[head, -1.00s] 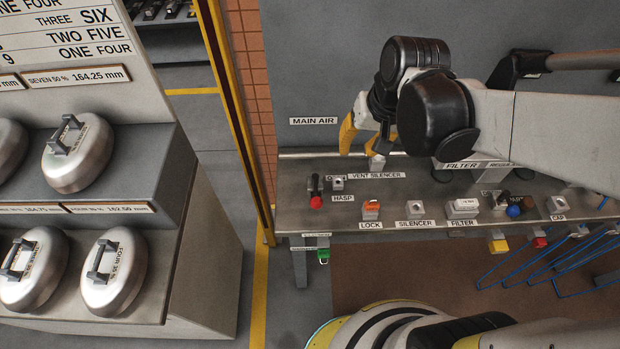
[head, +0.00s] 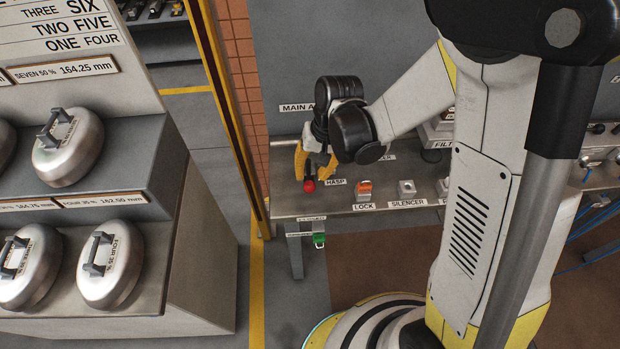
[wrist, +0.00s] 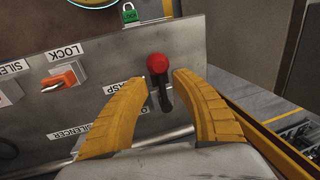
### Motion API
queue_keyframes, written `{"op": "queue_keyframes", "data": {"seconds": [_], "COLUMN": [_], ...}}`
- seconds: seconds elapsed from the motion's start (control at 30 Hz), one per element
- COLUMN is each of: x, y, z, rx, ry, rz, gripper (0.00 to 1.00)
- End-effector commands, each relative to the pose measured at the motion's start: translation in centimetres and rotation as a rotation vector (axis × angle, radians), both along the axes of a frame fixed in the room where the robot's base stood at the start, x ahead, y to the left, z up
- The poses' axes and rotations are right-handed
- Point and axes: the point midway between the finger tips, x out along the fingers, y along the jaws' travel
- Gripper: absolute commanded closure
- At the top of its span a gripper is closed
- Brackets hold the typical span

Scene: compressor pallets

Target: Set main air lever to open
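The lever with a red ball knob (head: 310,186) and a dark shaft stands at the left end of the bench, below the partly covered MAIN AIR sign (head: 296,107). I take it as the main air lever. My gripper (head: 314,172) is over it with yellow fingers apart. In the wrist view, the red knob (wrist: 157,63) and dark shaft show between and just past the open fingertips (wrist: 160,80), with no clear grip on them. The hasp block beside the lever is hidden by my gripper in the head view; its HASP label (head: 336,182) shows.
An orange lock switch (head: 365,188) and a silencer fitting (head: 406,188) are right of the lever. A green padlock (head: 319,240) hangs at the bench front. A yellow-edged post (head: 237,120) stands left of the bench. A rack with metal weights (head: 110,265) is farther left.

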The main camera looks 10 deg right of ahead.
Motion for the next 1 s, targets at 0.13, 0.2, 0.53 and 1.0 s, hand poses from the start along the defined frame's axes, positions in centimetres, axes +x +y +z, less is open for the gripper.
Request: {"op": "queue_keyframes", "data": {"seconds": [0.13,0.2,0.53,1.0], "x": [0.01,0.0,0.0,-0.3], "y": [0.28,0.32,0.33,0.32], "z": [-1.41,-1.58,-1.56,-1.62], "rx": [0.0,0.0,0.0,-0.001], "ry": [0.0,0.0,0.0,0.006], "rz": [0.0,0.0,0.0,0.002], "gripper": [0.69,0.69,0.91,1.0]}}
